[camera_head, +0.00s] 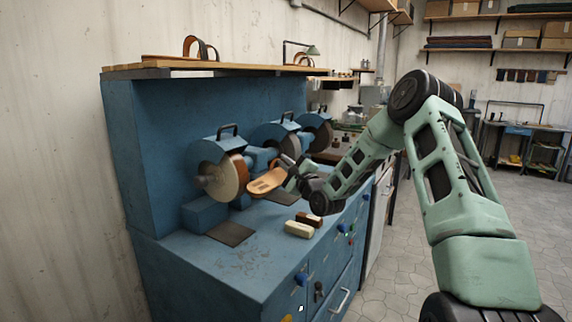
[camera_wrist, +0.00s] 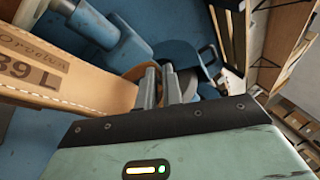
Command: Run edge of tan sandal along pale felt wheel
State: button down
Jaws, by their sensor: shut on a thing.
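The tan sandal (camera_head: 267,181) is held by my gripper (camera_head: 294,176) in front of the bench grinder, its sole just right of the pale felt wheel (camera_head: 220,179). The head view does not settle whether sandal and wheel touch. In the wrist view the tan sandal (camera_wrist: 65,80) fills the left side, with "39 L" and lettering stamped on it. My gripper's two fingers (camera_wrist: 160,85) are shut on the sandal near its strap. The pale felt wheel is not clearly visible in the wrist view.
A brown wheel (camera_head: 243,174) sits beside the pale one. More grinders (camera_head: 275,138) stand behind on the blue bench (camera_head: 250,262). A pale block (camera_head: 299,229) and a brown block (camera_head: 309,219) lie at its front edge. A shelf (camera_head: 200,67) overhangs the back.

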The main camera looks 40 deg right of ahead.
jog(key=shift+a+r, duration=0.1)
jog(key=shift+a, duration=0.1)
dwell(0.5)
jog(key=shift+s+a+r+p, duration=0.1)
jog(key=shift+a+p, duration=0.1)
jog(key=shift+a, duration=0.15)
jog(key=shift+s+a+r+p, duration=0.1)
jog(key=shift+a+p, duration=0.05)
jog(key=shift+a, duration=0.2)
jog(key=shift+a, duration=0.1)
jog(key=shift+s+d+f, duration=0.2)
jog(key=shift+s+d, duration=0.05)
jog(key=shift+s, duration=0.1)
dwell(0.5)
jog(key=shift+w+a+r, duration=0.1)
jog(key=shift+w, duration=0.15)
dwell(1.3)
jog(key=shift+s+a, duration=0.2)
jog(key=shift+a, duration=0.2)
jog(key=shift+s+a, duration=0.15)
jog(key=shift+a, duration=0.2)
jog(key=shift+s+a, duration=0.2)
jog(key=shift+a, duration=0.3)
dwell(0.8)
jog(key=shift+s+a, duration=0.15)
jog(key=shift+a, duration=0.15)
